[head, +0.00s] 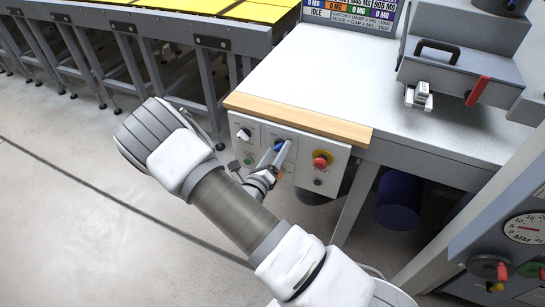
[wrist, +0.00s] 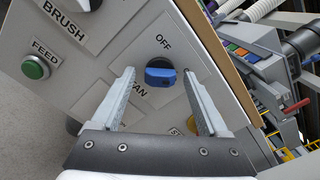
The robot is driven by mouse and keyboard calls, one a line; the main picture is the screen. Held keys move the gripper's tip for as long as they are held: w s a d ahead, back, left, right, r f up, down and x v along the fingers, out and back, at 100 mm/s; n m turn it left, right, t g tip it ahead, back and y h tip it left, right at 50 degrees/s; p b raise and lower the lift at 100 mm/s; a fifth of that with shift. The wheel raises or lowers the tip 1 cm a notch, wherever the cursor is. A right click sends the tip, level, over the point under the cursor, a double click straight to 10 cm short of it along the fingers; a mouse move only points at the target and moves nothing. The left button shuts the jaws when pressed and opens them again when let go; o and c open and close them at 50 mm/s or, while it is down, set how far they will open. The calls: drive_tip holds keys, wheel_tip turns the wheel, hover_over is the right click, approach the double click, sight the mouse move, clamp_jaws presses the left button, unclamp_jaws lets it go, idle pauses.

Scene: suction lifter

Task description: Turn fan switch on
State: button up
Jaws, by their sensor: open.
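The fan switch is a blue rotary knob (wrist: 160,77) on a black base, on a light grey control panel (wrist: 100,50). The wrist view shows "OFF" above it and a label ending in "AN" below it, partly hidden by a finger. My gripper (wrist: 160,84) is open, its two fingers on either side of the knob, with visible gaps to it. Whether the fingertips reach the panel cannot be told. In the head view, my gripper (head: 272,157) is at the panel front, and the blue knob (head: 279,146) shows between the fingers.
The panel also carries a green FEED button (wrist: 35,67), a BRUSH knob (head: 243,134) and a red emergency button (head: 321,160) right of my gripper. A wooden edge (head: 300,118) runs above the panel. A blue cylinder (head: 398,200) stands under the table.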

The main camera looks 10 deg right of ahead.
drive_tip(key=v, duration=1.7)
drive_tip(key=shift+s, duration=0.15)
drive_tip(key=shift+r, duration=0.1)
drive_tip(key=s+d+r+m+g+p, duration=0.1)
drive_tip(key=s+d+r+m+g, duration=0.45)
drive_tip(key=m, duration=0.55)
drive_tip(key=s+d+r+m+g+p, duration=0.1)
drive_tip(key=s+d+r+m+g, duration=0.1)
drive_tip(key=d+r+m+g, duration=0.65)
drive_tip(key=s+a+r+m+t+y, duration=0.2)
drive_tip(key=r+m+y, duration=0.3)
drive_tip(key=r+m, duration=0.3)
drive_tip(key=s+a+r+m+t+y+p, duration=0.1)
drive_tip(key=s+a+r+m+t+y, duration=0.1)
drive_tip(key=r+m+y, duration=0.3)
wheel_tip(320, 180, up, 3)
drive_tip(key=s+m+t, duration=0.1)
drive_tip(key=m, duration=0.4)
drive_tip(key=shift+s+y, duration=0.3)
drive_tip(key=shift+s, duration=0.05)
